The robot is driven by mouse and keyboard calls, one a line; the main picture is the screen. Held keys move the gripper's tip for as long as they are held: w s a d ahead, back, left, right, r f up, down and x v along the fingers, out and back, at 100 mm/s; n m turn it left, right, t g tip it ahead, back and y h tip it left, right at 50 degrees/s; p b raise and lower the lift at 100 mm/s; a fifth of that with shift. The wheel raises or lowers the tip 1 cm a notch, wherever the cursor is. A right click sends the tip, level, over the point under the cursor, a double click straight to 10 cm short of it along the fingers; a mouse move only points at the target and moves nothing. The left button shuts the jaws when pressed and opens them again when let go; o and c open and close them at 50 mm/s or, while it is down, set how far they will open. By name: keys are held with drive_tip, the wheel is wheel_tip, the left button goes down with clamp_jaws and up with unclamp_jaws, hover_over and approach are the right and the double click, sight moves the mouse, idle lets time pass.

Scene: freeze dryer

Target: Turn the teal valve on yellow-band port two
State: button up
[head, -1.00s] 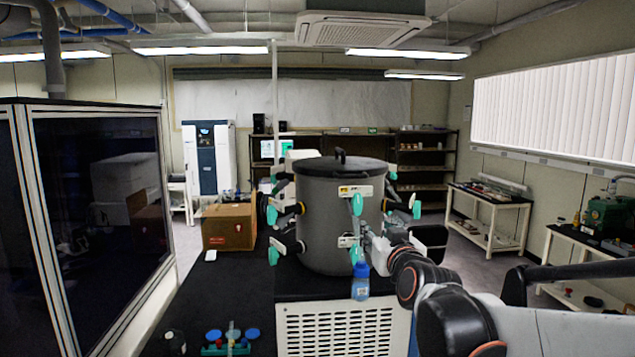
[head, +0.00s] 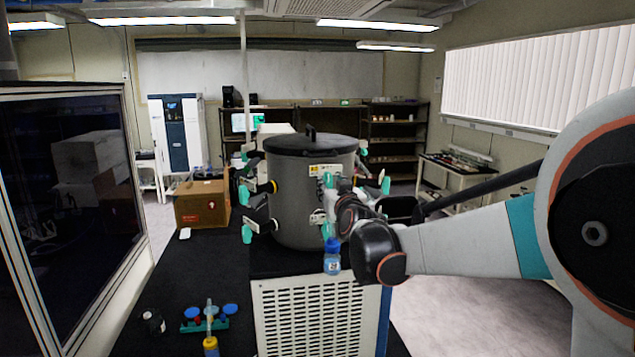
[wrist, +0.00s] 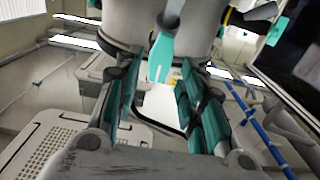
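The grey drum (head: 290,215) of the freeze dryer carries several side ports with teal valves. A yellow band (head: 273,187) shows on a left-side port; its valve (head: 244,195) hangs teal beside it. Two more teal valves are at the drum's front, one upper (head: 328,180), one lower (head: 328,230). My gripper (head: 338,196) is at the drum's front right, partly hidden by my wrist. In the wrist view, my gripper (wrist: 165,90) is open, with a teal valve (wrist: 164,55) between and just beyond its fingers, no grip visible. A yellow-banded port (wrist: 236,17) is to its right. Port numbers are unreadable.
A blue-capped bottle (head: 332,258) stands on the front edge below the drum. A cardboard box (head: 202,203) is at left on the black bench (head: 190,265). A rack with blue-topped items (head: 190,325) is nearer. A dark glass cabinet (head: 70,190) bounds the left.

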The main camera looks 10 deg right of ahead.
sight(328, 183)
drive_tip(key=shift+w, duration=1.45)
clamp_jaws()
drive_tip(key=shift+m, duration=0.3)
drive_tip(key=m+b, duration=0.2)
drive_tip(key=m, duration=0.3)
drive_tip(key=shift+d+f+m+b, duration=0.1)
drive_tip(key=shift+m+b, duration=0.2)
drive_tip(key=shift+b, duration=0.1)
drive_tip(key=m+b, duration=0.1)
drive_tip(key=m, duration=0.4)
drive_tip(key=shift+m+b, duration=0.3)
drive_tip(key=shift+b, duration=0.05)
